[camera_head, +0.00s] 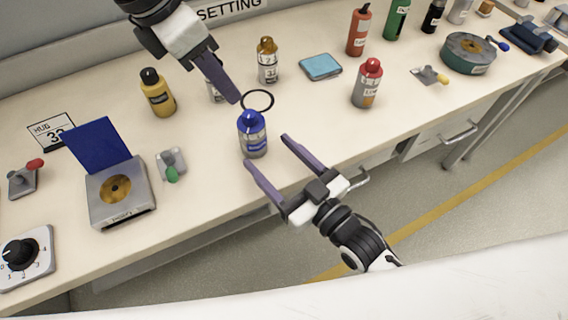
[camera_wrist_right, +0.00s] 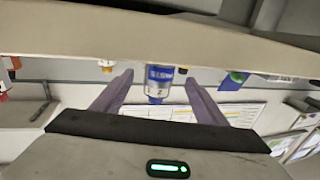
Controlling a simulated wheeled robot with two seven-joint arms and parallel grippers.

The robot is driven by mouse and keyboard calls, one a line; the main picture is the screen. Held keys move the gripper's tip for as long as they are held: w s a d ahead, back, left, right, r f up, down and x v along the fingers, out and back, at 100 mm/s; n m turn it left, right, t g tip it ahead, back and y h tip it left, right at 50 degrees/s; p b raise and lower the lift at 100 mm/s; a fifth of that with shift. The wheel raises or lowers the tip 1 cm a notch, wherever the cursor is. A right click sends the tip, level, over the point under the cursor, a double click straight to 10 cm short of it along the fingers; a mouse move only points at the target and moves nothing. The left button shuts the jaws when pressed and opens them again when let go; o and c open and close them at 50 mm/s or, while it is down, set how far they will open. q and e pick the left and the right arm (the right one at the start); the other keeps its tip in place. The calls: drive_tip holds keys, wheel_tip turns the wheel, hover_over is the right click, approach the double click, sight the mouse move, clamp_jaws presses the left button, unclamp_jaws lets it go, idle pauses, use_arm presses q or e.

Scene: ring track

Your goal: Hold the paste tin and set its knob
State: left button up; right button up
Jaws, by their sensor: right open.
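A round grey-green tin (camera_head: 468,54) with a brown centre and a label stands at the far right; it may be the paste tin, but I cannot read the label. A small blue-knobbed part lies beside it. A blue-capped bottle (camera_head: 254,143) stands upright near the table's front edge. My right gripper (camera_head: 268,152) is open and empty, its fingertips at the near side of this bottle. In the right wrist view the bottle (camera_wrist_right: 158,84) shows between the spread fingers, apart from them. My left gripper (camera_head: 238,99) hangs behind the bottle by a black ring; its finger gap is hidden.
A grey box with a raised blue lid (camera_head: 97,146) and a dial with a black knob (camera_head: 18,252) are at left. Yellow (camera_head: 157,95), red-capped grey (camera_head: 368,84) and other bottles stand around. A blue pad (camera_head: 320,67) lies behind. Front-middle tabletop is partly clear.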

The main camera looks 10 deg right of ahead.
sight(249, 113)
drive_tip(key=x, duration=0.7)
drive_tip(key=c, duration=1.2)
use_arm(q)
drive_tip(key=shift+o, duration=1.4)
use_arm(e)
drive_tip(key=shift+c, duration=0.3)
use_arm(q)
drive_tip(key=w+d+r+m+g+y, duration=0.2)
drive_tip(key=d+r+m+y, duration=0.15)
drive_tip(key=m, duration=0.65)
wheel_tip(249, 113, down, 12)
drive_tip(key=shift+d+f, duration=0.1)
drive_tip(key=shift+f, duration=0.05)
